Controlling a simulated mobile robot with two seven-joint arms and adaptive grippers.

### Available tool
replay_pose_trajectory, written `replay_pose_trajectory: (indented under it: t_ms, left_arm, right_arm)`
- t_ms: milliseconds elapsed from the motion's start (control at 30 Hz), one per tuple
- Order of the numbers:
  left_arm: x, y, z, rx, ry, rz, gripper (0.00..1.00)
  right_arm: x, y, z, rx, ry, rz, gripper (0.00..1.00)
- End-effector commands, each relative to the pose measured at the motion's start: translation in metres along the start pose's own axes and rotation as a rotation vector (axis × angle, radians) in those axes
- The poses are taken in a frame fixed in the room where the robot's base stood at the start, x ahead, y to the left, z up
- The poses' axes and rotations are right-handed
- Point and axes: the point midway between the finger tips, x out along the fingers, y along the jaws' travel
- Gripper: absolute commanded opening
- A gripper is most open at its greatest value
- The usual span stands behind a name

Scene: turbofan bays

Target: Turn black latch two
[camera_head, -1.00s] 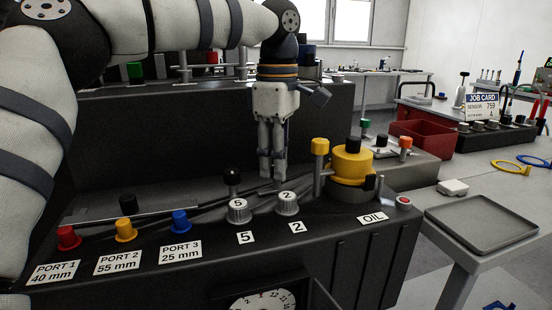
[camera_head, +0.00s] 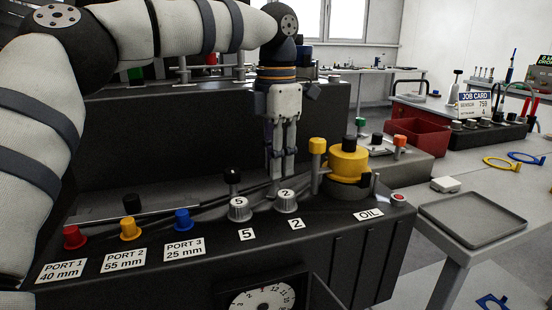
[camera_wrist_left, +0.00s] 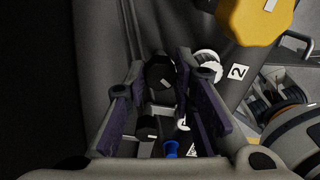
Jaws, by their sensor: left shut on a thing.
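My left gripper (camera_head: 281,182) points down at the console behind the white dial marked 2 (camera_head: 287,202). Its fingers are shut around black latch two, whose dark knob (camera_wrist_left: 160,72) shows between them in the left wrist view. In the head view the fingers hide that knob. My right gripper is not in view.
A yellow oil cap (camera_head: 348,160) with a yellow-topped post (camera_head: 317,146) stands close right of the gripper. Red (camera_head: 75,237), yellow (camera_head: 130,229) and blue (camera_head: 183,220) port caps line the left. A grey tray (camera_head: 472,219) lies at right.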

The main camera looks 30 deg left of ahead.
Motion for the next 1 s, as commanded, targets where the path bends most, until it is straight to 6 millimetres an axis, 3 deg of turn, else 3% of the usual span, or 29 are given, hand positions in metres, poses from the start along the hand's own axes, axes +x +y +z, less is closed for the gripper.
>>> replay_pose_trajectory:
  t_ms: [500,1000]
  left_arm:
    - [-0.0008,0.0005,-0.0001,-0.424,-0.002,0.0,0.0]
    - [-0.0009,0.0006,-0.0002,-0.586,-0.002,0.0,0.0]
  right_arm:
    - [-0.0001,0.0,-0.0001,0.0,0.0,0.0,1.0]
    - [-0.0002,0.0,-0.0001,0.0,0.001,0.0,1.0]
